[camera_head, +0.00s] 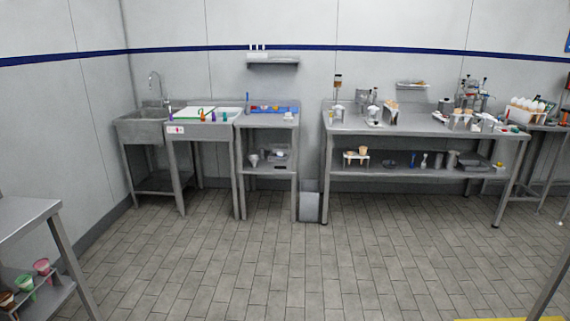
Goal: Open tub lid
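Neither of my grippers is in view. I cannot make out a tub with a lid for certain. Three small tapered containers with brown, green (25,283) and pink (42,266) tops stand on the low shelf of a steel table at the lower left. The brown one (7,299) is cut by the picture's edge. Whether any of them is a lidded tub, I cannot tell. Other small items on the far tables are too small to identify as tubs.
A steel sink (140,128), a narrow table with a blue tray (274,109) and a long two-tier table (420,130) line the far wall. A grey bin (309,205) stands between tables. The tiled floor (260,265) is clear. A table (20,215) edges the left.

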